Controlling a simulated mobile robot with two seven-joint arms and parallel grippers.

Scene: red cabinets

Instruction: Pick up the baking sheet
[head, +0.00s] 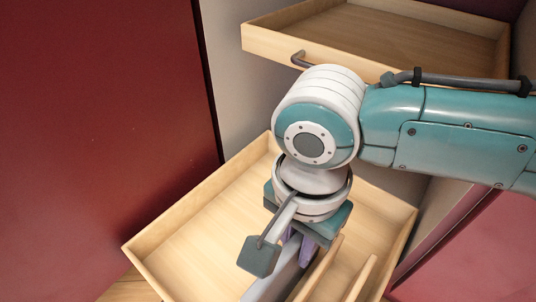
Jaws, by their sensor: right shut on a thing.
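My right gripper (300,252) points down into the lower wooden drawer, with my right arm coming in from the right. It is shut on a grey, flat piece that I take to be the baking sheet (276,284). Only a narrow part of the sheet shows, tilted below the gripper and running toward the bottom edge of the picture. My wrist and gripper body hide the rest of the sheet and most of the grip. My left gripper is not in view.
The lower drawer (190,225) is pulled out, with wooden dividers (361,279) at its right side. An upper drawer (268,42) with a dark handle (299,60) is open above my wrist. A dark red panel (95,110) stands at left. The lower drawer's left part is empty.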

